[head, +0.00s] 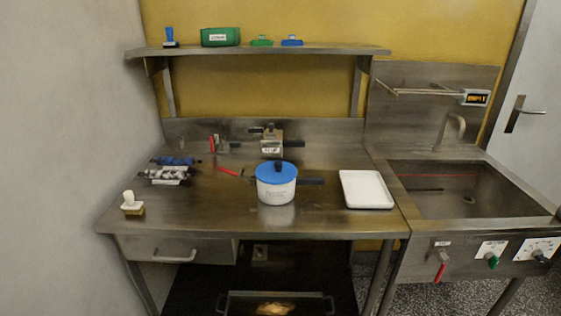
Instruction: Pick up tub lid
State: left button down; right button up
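The blue tub lid (265,173) sits on a white tub (277,192) near the middle of the steel bench. The lid looks level and has a dark knob (278,166) on top. Faint dark print shows on the tub's front. A dark bar (311,181) sticks out at the tub's right; I cannot tell whether it belongs to the tub. Neither of my grippers shows in the head view.
The steel bench (225,215) is clear in front of the tub. A white tray (366,189) lies right of it. A red-handled tool (230,171), metal rollers (166,174) and a white-handled brush (131,203) lie left. A shelf (330,49) hangs behind; a sink (465,195) is right.

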aim_at(275, 173)
jog(key=i+l+u, duration=0.3)
jog(key=l, duration=0.35)
jog(key=i+l+u, duration=0.15)
jog(key=l, duration=0.25)
jog(key=i+l+u, duration=0.15)
jog(key=l, duration=0.2)
